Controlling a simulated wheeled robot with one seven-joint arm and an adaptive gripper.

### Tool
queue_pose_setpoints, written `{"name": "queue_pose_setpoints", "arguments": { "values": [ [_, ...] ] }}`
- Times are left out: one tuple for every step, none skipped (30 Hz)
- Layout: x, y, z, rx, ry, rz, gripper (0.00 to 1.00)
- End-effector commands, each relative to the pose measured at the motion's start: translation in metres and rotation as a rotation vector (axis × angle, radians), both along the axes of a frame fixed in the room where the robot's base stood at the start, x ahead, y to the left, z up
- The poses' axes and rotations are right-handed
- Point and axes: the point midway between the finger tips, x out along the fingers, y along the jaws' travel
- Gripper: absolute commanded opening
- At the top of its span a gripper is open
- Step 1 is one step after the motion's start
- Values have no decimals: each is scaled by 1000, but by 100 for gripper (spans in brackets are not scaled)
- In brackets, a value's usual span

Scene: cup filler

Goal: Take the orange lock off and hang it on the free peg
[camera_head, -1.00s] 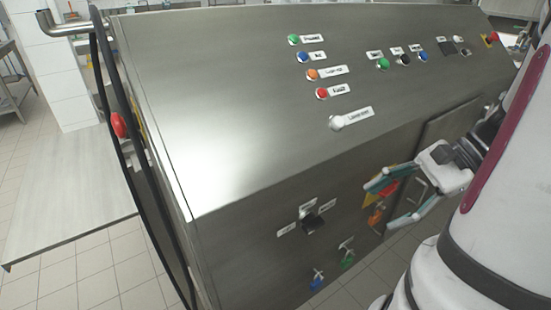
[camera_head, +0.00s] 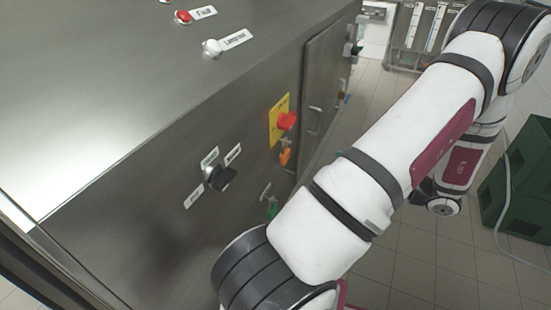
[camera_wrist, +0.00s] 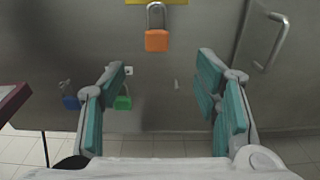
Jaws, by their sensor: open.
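The orange lock (camera_head: 285,156) hangs by its shackle under the red switch (camera_head: 287,121) on its yellow plate (camera_head: 277,127), on the machine's front. In the wrist view the orange lock (camera_wrist: 157,40) is at top centre. My gripper (camera_wrist: 162,66) is open and empty, its teal-padded fingers spread below the lock in the picture. A small bare peg (camera_wrist: 177,85) shows on the panel between the fingers. A green lock (camera_wrist: 123,102) and a blue lock (camera_wrist: 70,102) hang to its left, the green one partly behind the left finger. In the head view my gripper is hidden.
A black selector switch (camera_head: 222,178) sticks out left of the yellow plate. A door with a handle (camera_wrist: 280,42) is on the right of the wrist view. Green crates (camera_head: 518,190) stand on the floor at the right. Open floor lies before the machine.

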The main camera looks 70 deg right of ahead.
Motion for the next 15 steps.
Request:
{"name": "queue_pose_setpoints", "arguments": {
  "values": [
    [7,0,0,0,-2,2,57],
    [11,-1,-1,1,-2,3,57],
    [19,-1,-1,0,-1,5,57],
    [25,-2,-1,0,-2,5,57],
    [31,-2,-1,0,-1,5,57],
    [39,-3,-2,-1,0,5,57],
    [44,-4,-2,0,-1,5,57],
    [50,-4,-2,0,-1,5,57],
    [57,-5,-3,1,0,6,57],
    [61,-6,-3,0,0,6,57],
    [66,-6,-3,0,0,5,57],
    [71,-7,-3,0,1,5,57],
    [74,-7,-3,-1,1,5,57],
    [76,-7,-3,-1,1,5,57],
    [78,-8,-3,-1,1,4,57]
  ]
}}
